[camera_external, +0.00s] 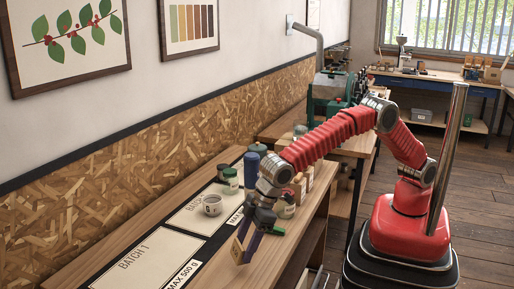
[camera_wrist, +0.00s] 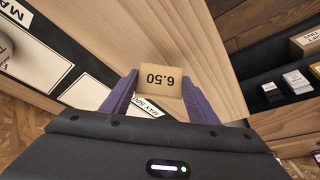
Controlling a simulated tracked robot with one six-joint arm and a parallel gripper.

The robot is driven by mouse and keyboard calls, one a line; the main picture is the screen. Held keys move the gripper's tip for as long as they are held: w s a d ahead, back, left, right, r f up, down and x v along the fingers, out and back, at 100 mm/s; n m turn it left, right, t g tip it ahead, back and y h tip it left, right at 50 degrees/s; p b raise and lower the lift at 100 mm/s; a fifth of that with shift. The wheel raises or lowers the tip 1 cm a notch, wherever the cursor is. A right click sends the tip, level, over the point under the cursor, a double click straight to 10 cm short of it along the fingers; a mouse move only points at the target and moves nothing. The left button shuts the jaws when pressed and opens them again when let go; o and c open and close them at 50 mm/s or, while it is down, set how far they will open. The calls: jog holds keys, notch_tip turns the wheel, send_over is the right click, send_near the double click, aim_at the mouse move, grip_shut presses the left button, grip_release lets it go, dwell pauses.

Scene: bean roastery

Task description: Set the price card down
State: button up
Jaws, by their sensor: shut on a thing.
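The price card (camera_wrist: 160,95) is a small tan card that reads 6.50, upside down in the wrist view. My gripper (camera_wrist: 161,88) has purple fingers, one at each side of the card, and is shut on it. In the external view the card (camera_external: 238,250) hangs tilted at the fingertips of my gripper (camera_external: 246,240), at the front of the wooden counter (camera_external: 290,245). I cannot tell whether its lower edge touches the wood.
Mats marked BATCH 1 (camera_external: 150,258) and BATCH 2 (camera_external: 198,213) lie left of my gripper. A white cup (camera_external: 212,205) stands on the second mat. Jars, including a green-lidded one (camera_external: 231,181), crowd the counter behind my gripper. Shelves (camera_wrist: 262,75) open below the counter's edge.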

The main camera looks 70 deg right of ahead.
jog(key=shift+f, duration=2.35)
jog(key=shift+f, duration=0.1)
jog(key=o, duration=1)
jog(key=v, duration=1.2)
